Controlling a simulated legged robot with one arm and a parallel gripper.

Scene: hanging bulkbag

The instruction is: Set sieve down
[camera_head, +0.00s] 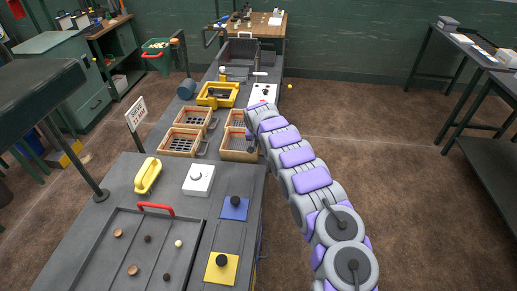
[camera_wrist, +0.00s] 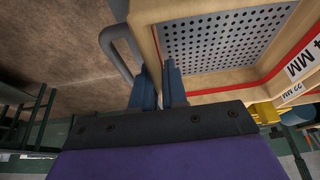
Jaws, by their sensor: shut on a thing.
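A sieve, a pale wooden frame with a perforated grey metal plate (camera_wrist: 225,45), fills the upper right of the wrist view. It has a red inner edge, a "4 MM" label and a grey loop handle (camera_wrist: 112,45). My gripper (camera_wrist: 165,85), with blue fingers, is shut on the sieve at its near side, by the handle; the exact grip point is partly hidden. In the head view, two wooden sieves (camera_head: 238,155) sit close together by the end of my arm. I cannot tell clearly whether the held sieve touches the bench.
Two more wooden sieves with handles (camera_head: 187,116) lie to the left on the grey bench (camera_head: 135,175). A yellow frame (camera_head: 217,95), a blue cup (camera_head: 186,89) and a white panel (camera_head: 264,94) are behind.

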